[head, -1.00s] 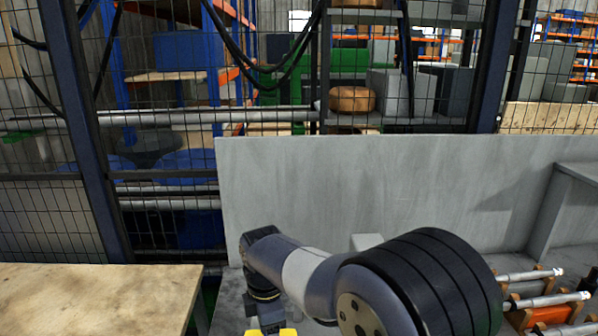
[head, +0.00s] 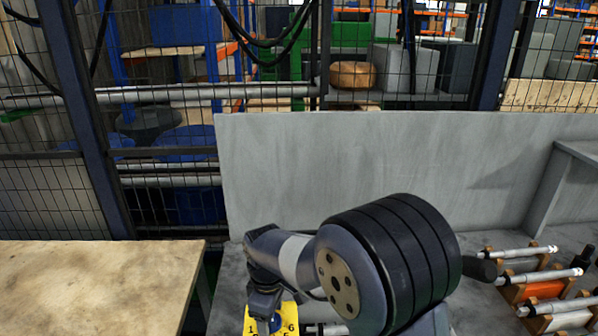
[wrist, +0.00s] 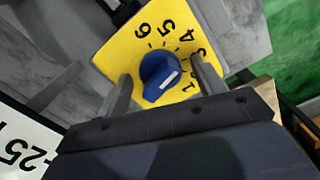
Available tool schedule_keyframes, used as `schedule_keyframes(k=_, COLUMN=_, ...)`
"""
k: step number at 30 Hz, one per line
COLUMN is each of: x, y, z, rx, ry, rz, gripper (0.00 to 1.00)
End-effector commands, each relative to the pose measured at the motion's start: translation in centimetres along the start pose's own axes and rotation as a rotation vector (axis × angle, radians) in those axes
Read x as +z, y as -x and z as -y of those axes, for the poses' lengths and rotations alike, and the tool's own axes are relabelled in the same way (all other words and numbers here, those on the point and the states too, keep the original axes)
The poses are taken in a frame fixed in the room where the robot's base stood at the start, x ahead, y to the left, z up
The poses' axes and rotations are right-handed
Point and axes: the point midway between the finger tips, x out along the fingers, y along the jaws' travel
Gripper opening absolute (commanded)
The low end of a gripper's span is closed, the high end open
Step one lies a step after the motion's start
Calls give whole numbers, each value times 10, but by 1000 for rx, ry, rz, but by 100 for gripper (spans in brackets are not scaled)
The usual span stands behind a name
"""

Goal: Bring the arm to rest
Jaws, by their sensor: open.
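My gripper (wrist: 161,72) is open in the wrist view, with one finger on each side of a blue knob (wrist: 155,66). Gaps show between the knob and both fingers. The knob carries a white mark and sits on a yellow dial plate (wrist: 124,50) with black numerals; the right finger hides part of the numerals. In the head view the yellow plate (head: 288,311) is at the bottom edge, just below the end of my bent arm. My fingers cannot be made out there.
A grey panel (head: 380,165) stands behind my arm. A wooden tabletop (head: 90,285) is at the left. At the right, several metal shafts (head: 538,276) lie on wooden holders beside an orange piece (head: 544,290). A wire-mesh fence with dark posts (head: 95,130) stands at the back.

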Motion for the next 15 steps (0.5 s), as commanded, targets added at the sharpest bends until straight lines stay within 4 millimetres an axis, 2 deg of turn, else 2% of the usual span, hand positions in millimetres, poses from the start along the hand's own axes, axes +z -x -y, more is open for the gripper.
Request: schedule_keyframes(k=15, x=0, y=0, z=1, rx=-1, ry=-421, rz=1, gripper=65)
